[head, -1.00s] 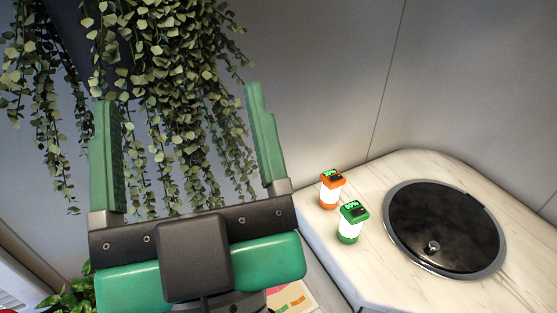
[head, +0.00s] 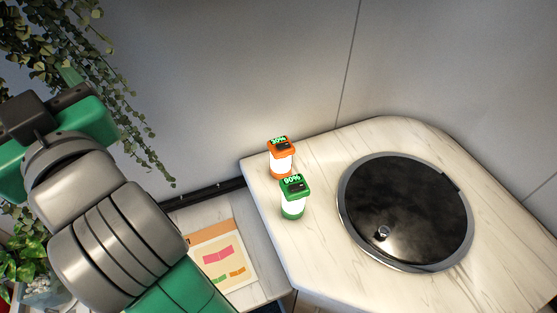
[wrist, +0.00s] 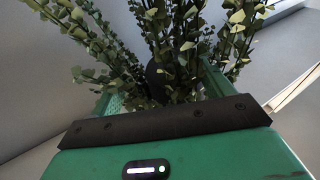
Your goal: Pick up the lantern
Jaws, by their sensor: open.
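Two small lanterns with glowing white bodies stand upright on the marble-look counter (head: 330,270) in the head view. The orange lantern (head: 281,158) stands farther back, near the wall. The green lantern (head: 293,197) stands just in front of it and slightly right. Both have green digits on their dark top displays. My gripper is at the left edge of the head view, well away from both lanterns, its fingers mostly hidden or cut off. In the wrist view my gripper (wrist: 160,80) is open, with hanging leaves between and beyond its fingers. No lantern shows in the wrist view.
A round black lid or basin (head: 407,212) with a grey rim and small knob is set in the counter, right of the lanterns. Trailing plants (head: 120,115) hang at upper left. A lower surface (head: 262,282) holds a colourful sheet (head: 222,262).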

